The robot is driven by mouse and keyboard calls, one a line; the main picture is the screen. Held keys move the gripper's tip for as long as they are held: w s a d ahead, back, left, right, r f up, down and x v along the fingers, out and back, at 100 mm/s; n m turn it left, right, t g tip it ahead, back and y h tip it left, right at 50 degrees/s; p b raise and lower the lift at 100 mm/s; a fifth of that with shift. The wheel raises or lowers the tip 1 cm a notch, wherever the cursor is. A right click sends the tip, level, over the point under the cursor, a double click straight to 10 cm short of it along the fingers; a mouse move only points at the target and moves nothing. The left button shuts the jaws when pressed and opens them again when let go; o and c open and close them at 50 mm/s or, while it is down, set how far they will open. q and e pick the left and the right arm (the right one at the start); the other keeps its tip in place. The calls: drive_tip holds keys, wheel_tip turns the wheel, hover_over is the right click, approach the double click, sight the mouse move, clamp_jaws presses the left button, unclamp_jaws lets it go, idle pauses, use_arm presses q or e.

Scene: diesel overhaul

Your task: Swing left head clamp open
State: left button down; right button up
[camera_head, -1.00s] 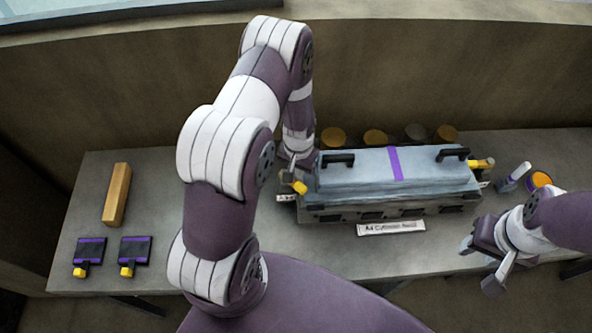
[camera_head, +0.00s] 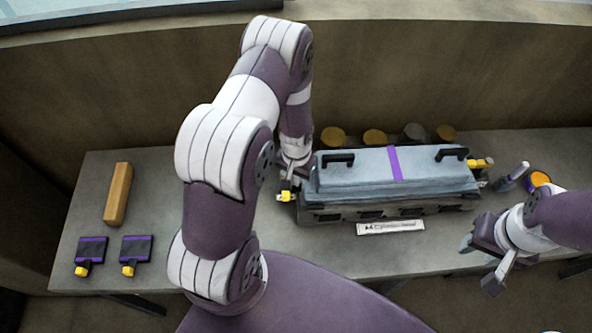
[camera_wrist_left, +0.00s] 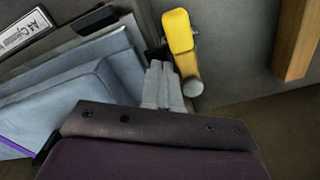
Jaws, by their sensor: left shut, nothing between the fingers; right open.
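The left head clamp (camera_head: 286,196) has a yellow handle and sits at the left end of the cylinder head (camera_head: 350,177), a grey-blue block with a purple stripe and two black handles. In the left wrist view the clamp's yellow handle (camera_wrist_left: 178,32) points away from the block, with a grey metal part below it. My left gripper (camera_head: 288,182) is shut and empty, its fingertips (camera_wrist_left: 161,82) right beside the clamp; I cannot tell whether they touch it. My right gripper (camera_head: 480,264) is open and empty at the table's front right.
A second yellow clamp (camera_head: 481,163) is at the block's right end. A label (camera_head: 390,227) lies in front. A wooden bar (camera_head: 118,194) and two purple-edged black pieces (camera_head: 91,250) lie on the left. Several round parts (camera_head: 374,138) stand behind. The table's left middle is clear.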

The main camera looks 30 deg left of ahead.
use_arm(q)
drive_tip(key=shift+w, duration=0.3)
wheel_tip(320, 180, up, 8)
drive_tip(key=p, duration=0.6)
